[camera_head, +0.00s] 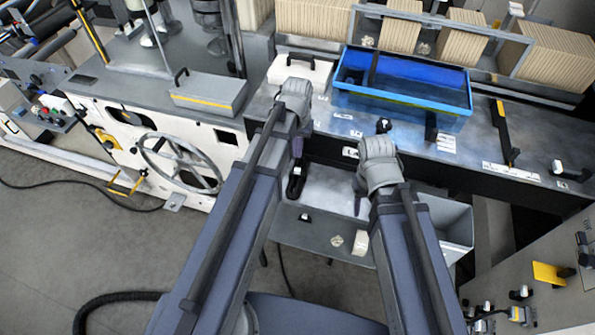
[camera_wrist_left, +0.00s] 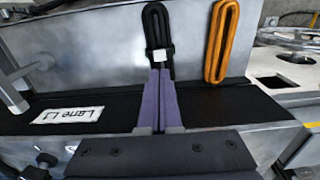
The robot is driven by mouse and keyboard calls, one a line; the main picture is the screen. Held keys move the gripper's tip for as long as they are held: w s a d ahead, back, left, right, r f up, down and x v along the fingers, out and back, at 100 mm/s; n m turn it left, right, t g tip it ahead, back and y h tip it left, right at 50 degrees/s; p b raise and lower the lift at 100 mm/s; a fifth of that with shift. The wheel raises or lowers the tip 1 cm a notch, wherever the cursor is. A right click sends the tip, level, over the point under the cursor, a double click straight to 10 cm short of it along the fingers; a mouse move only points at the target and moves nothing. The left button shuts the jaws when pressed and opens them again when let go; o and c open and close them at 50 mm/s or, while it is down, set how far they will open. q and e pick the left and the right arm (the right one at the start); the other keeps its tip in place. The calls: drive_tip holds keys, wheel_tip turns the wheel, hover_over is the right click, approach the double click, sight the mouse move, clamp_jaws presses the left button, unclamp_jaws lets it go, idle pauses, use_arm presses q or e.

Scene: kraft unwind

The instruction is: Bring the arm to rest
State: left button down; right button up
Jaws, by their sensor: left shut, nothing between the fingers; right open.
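My left arm reaches forward in the head view. Its gripper (camera_head: 297,150) points down over the machine's front edge. In the left wrist view the two purple fingers of this gripper (camera_wrist_left: 160,100) lie together, shut and empty. A black loop-shaped piece (camera_wrist_left: 157,38) with a white tag stands just beyond the fingertips; it also shows in the head view (camera_head: 295,183). I cannot tell whether the fingers touch it. My right gripper (camera_head: 358,190) hangs below its grey wrist, beside the recessed grey tray; it is open, and mostly hidden by the wrist.
An orange loop (camera_wrist_left: 221,42) hangs right of the black one. A "Lane L" label (camera_wrist_left: 67,115) lies on the dark strip. A blue bin (camera_head: 400,104) stands on the bench behind the arms. A handwheel (camera_head: 180,162) is at left. Open floor lies at lower left.

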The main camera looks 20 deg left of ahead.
use_arm(q)
drive_tip(key=s+d+f+m+y+b, duration=0.1)
drive_tip(key=s+d+f+m+b, duration=0.2)
drive_tip(key=s+d, duration=0.7)
drive_tip(key=s, duration=0.4)
drive_tip(key=shift+s+d+f+b, duration=0.15)
drive_tip(key=shift+d+f+b, duration=0.1)
drive_tip(key=shift+f+b, duration=0.1)
drive_tip(key=shift+a, duration=0.1)
